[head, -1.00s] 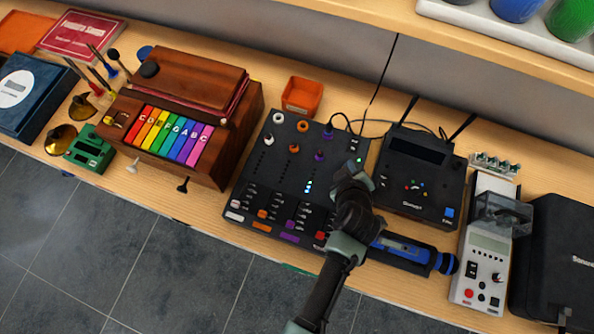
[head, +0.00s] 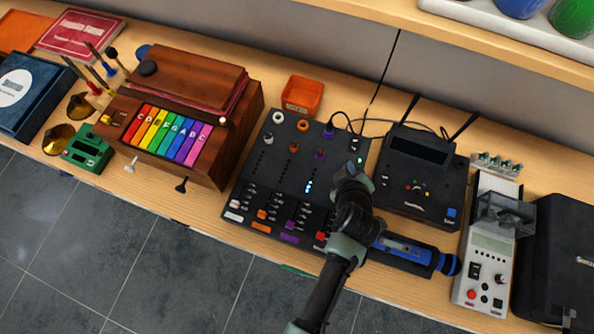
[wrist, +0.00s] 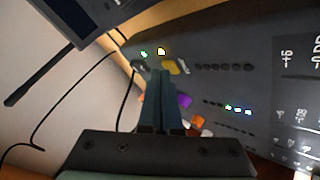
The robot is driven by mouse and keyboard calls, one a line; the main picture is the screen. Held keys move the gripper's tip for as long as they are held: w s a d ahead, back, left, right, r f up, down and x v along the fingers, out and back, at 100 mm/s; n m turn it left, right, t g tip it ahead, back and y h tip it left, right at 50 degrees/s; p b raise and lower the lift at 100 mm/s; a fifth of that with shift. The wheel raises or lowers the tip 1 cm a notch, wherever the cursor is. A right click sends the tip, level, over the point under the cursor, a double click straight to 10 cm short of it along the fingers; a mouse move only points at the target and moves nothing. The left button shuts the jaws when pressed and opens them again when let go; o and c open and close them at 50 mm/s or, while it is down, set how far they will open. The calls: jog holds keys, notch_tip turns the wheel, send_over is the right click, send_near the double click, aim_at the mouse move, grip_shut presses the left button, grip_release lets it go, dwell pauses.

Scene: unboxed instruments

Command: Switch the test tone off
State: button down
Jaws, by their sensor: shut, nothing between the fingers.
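The dark mixer (head: 270,180) lies on the bench with coloured knobs, rows of small controls and a lit blue meter (head: 309,187). A green light (head: 360,160) glows at its upper right; the wrist view shows a green light (wrist: 144,53) and a yellowish one (wrist: 161,50) side by side. A yellow knob (wrist: 171,67) with a small lever-like part beside it sits just by my fingertips. My gripper (wrist: 161,74) is shut and empty, over the mixer's right side; in the head view my wrist hides that part. I cannot tell whether the fingertips touch the panel.
A grey meter (head: 488,245) is farther right. A wooden keyboard box (head: 185,115) is left, and an orange tray (head: 302,95) behind the mixer.

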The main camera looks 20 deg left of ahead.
jog(key=shift+f, duration=0.15)
jog(key=shift+r+p, duration=0.4)
jog(key=shift+r, duration=0.25)
notch_tip(320, 180, up, 6)
jog(key=p, duration=0.5)
dwell(0.7)
